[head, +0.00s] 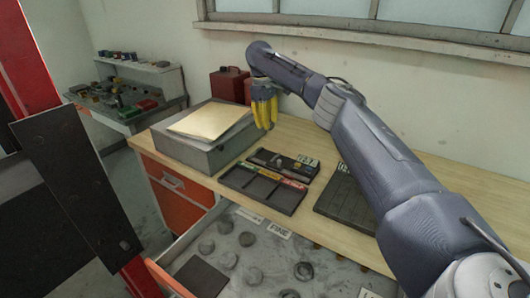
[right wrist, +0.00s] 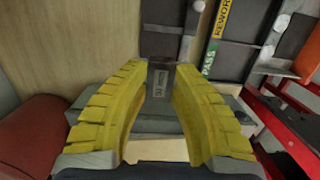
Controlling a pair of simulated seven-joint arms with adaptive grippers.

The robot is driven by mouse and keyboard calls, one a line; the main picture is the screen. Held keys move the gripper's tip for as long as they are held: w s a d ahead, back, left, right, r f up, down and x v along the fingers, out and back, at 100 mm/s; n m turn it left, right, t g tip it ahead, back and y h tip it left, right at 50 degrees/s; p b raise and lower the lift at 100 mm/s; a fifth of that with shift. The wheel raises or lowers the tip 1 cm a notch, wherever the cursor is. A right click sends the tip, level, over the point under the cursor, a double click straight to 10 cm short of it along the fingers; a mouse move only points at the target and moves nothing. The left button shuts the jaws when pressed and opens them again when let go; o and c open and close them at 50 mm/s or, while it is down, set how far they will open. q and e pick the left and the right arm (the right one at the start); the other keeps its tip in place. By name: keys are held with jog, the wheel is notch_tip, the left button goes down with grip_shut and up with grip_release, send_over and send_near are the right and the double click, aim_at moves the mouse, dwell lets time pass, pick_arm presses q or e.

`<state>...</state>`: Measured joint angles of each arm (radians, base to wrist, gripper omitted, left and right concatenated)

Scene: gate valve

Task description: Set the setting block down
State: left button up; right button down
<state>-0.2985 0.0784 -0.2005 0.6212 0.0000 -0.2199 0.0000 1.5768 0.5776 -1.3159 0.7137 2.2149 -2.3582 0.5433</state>
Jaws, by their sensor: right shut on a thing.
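My right gripper (head: 264,112) has yellow ribbed fingers and points down over the wooden bench, just right of the grey box. In the head view the block is hidden or too small to make out. I cannot tell whether its underside touches anything. My left gripper is not in view.
A grey box (head: 183,152) with a tan sheet (head: 210,120) stands on the bench (head: 340,238). Black trays (head: 262,187) (head: 345,205) lie in front. An open drawer (head: 240,240) holds several round parts. Bare bench shows between the trays.

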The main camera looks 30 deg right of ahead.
aim_at(267, 156)
notch_tip(267, 156, down, 13)
jog(key=shift+r, duration=0.2)
dwell(0.4)
jog(key=shift+f, duration=0.15)
jog(key=c, duration=1.3)
grip_release()
jog(key=shift+o, duration=0.2)
jog(key=r, duration=0.4)
jog(key=w+r, duration=0.1)
jog(key=r, duration=0.7)
jog(key=shift+w+a+r, duration=0.1)
jog(key=shift+w+a, duration=0.05)
jog(key=shift+a, duration=0.2)
